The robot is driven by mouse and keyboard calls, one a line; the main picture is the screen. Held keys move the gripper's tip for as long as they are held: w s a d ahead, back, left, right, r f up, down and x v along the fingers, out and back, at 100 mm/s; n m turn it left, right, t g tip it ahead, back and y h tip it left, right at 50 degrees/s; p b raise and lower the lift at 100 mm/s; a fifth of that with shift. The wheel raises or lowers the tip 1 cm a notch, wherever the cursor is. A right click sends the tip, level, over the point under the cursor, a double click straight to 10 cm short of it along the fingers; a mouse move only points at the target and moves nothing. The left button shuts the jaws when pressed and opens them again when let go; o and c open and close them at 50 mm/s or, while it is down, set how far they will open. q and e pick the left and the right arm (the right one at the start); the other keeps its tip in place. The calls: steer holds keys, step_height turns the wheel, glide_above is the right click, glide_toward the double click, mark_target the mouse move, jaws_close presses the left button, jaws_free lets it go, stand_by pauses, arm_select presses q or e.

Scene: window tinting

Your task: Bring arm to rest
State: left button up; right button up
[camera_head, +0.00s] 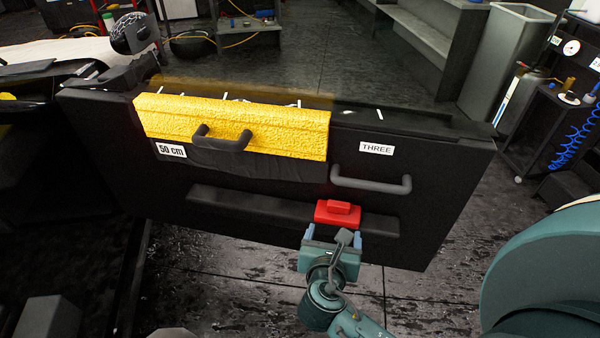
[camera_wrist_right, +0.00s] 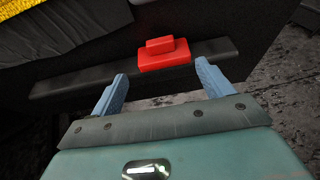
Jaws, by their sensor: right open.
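My right gripper (camera_head: 336,240) is open and empty, just below a red block with a raised top (camera_head: 338,213). In the right wrist view the gripper's blue fingers (camera_wrist_right: 160,98) stand apart, with the red block (camera_wrist_right: 163,56) beyond them on a dark ledge. The ledge (camera_head: 250,206) runs along the black panel (camera_head: 290,185), which looks like a car door. The fingers appear clear of the red block. My left gripper is not in view.
Labels read "50 cm" (camera_head: 171,151) and "THREE" (camera_head: 376,148). Dark floor (camera_head: 440,310) is open below right. A grey bin (camera_head: 505,60) stands at the back.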

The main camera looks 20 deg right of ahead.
steer(key=s+a+f+m+y+p, duration=0.1)
steer(key=s+a+m+y, duration=0.3)
steer(key=m, duration=0.8)
steer(key=s+a+f+m+y+p, duration=0.2)
steer(key=s+a+m+y, duration=0.3)
steer(key=m, duration=0.8)
steer(key=shift+s+f+m+g+y, duration=0.15)
steer(key=shift+s+m+g+y, duration=0.15)
steer(key=shift+y, duration=0.8)
